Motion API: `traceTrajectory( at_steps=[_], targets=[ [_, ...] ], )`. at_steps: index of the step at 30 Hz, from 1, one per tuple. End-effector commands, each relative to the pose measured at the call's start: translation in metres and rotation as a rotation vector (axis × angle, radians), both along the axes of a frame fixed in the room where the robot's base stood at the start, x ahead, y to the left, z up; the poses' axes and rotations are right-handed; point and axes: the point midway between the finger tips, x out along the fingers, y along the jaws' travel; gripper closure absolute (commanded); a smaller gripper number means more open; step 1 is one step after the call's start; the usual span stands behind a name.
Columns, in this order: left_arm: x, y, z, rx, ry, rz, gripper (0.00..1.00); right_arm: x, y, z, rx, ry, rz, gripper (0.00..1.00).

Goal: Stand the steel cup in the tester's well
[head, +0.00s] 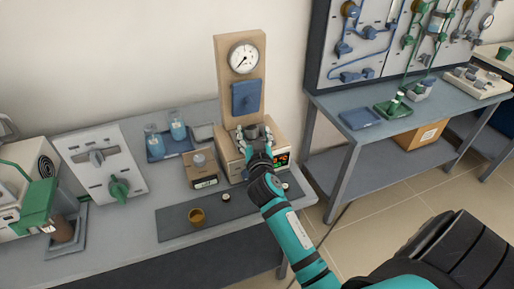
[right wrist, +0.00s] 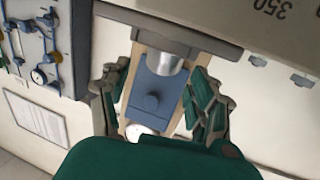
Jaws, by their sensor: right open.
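The tester (head: 226,85) stands on the bench with a gauge on its upright panel, a blue block and a base with a lit display. My right gripper (head: 256,141) is open over the tester's base. In the right wrist view, which looks upside down, the steel cup (right wrist: 168,63) shows as a silver cylinder between the open fingers (right wrist: 160,82), in front of the blue block. Its lower end meets a grey rim (right wrist: 170,30), seemingly the well; how deep it sits is hidden. No finger clearly touches it. My left gripper is out of view.
A brown cup (head: 197,216) stands on a dark mat (head: 174,221) in front of the tester. A small box (head: 203,180) stands just left of the base. A blue tray with beakers (head: 178,131) and a dial panel (head: 101,162) are further left.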

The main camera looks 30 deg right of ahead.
Motion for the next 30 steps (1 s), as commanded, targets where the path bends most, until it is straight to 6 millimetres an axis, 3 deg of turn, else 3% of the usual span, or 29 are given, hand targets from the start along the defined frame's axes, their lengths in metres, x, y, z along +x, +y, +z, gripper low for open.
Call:
traceTrajectory(
  at_steps=[6,13,18,30],
  targets=[
    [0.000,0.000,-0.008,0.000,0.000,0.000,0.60,-0.045,0.022,0.000,0.004,0.000,0.000,0.37],
    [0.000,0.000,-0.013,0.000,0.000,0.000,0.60,-0.079,0.040,0.003,0.003,0.000,0.000,0.37],
    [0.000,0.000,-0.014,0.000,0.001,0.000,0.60,-0.088,0.044,0.005,0.000,-0.001,-0.002,0.37],
    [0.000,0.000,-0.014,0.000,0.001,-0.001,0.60,-0.089,0.044,0.006,0.000,-0.001,-0.001,0.37]
  ],
)
